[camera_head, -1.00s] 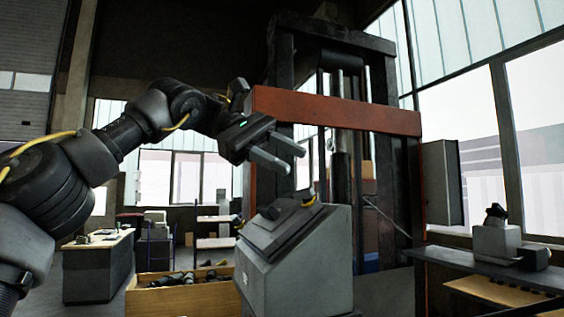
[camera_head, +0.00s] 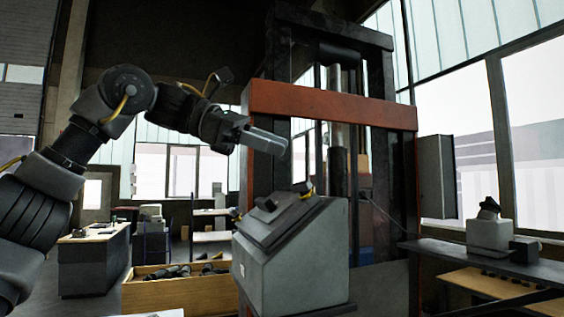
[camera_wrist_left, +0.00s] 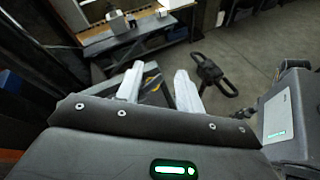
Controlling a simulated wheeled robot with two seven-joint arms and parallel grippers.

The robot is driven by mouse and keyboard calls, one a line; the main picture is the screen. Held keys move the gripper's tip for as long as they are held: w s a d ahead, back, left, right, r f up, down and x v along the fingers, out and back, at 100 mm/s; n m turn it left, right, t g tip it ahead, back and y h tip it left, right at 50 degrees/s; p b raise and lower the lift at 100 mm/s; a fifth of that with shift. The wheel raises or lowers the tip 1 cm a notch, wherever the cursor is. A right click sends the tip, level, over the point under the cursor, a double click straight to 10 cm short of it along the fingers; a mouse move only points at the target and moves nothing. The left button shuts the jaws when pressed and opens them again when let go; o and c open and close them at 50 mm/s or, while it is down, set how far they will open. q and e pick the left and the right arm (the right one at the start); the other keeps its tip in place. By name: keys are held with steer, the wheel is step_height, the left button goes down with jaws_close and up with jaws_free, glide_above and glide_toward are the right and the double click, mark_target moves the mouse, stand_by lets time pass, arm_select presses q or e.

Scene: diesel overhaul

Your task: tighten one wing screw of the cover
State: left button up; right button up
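A grey box-like housing (camera_head: 300,255) with a sloped top stands in the middle of the head view. A darker cover (camera_head: 270,222) lies on its slope. Small dark fittings with yellow bits, which look like wing screws, show at the cover's top right (camera_head: 304,188) and left edge (camera_head: 237,214). My left gripper (camera_head: 276,143) is above the cover, apart from it and roughly level. In the left wrist view its two pale fingers (camera_wrist_left: 159,80) are apart, with nothing visibly held. My right gripper is not seen.
A red crossbeam (camera_head: 335,110) of a tall press frame stands close behind the left gripper. A wooden crate (camera_head: 180,294) with dark parts is left of the housing. A workbench (camera_head: 480,262) is at the right. A black handle-like object (camera_wrist_left: 215,75) shows beyond the fingers.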

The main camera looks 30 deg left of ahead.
arm_select(q)
steer(key=f+n+y, duration=0.1)
steer(key=n+y, duration=0.4)
steer(key=n, duration=0.5)
steer(key=w+d+f+n+t+y, duration=0.1)
steer(key=n+y, duration=0.4)
steer(key=n, duration=0.6)
steer(key=w+f+n+y, duration=0.1)
steer(key=n+y, duration=0.4)
steer(key=n, duration=0.6)
steer(key=shift+d+f+t, duration=0.15)
steer(key=shift+d+t, duration=0.15)
steer(key=shift+d, duration=0.05)
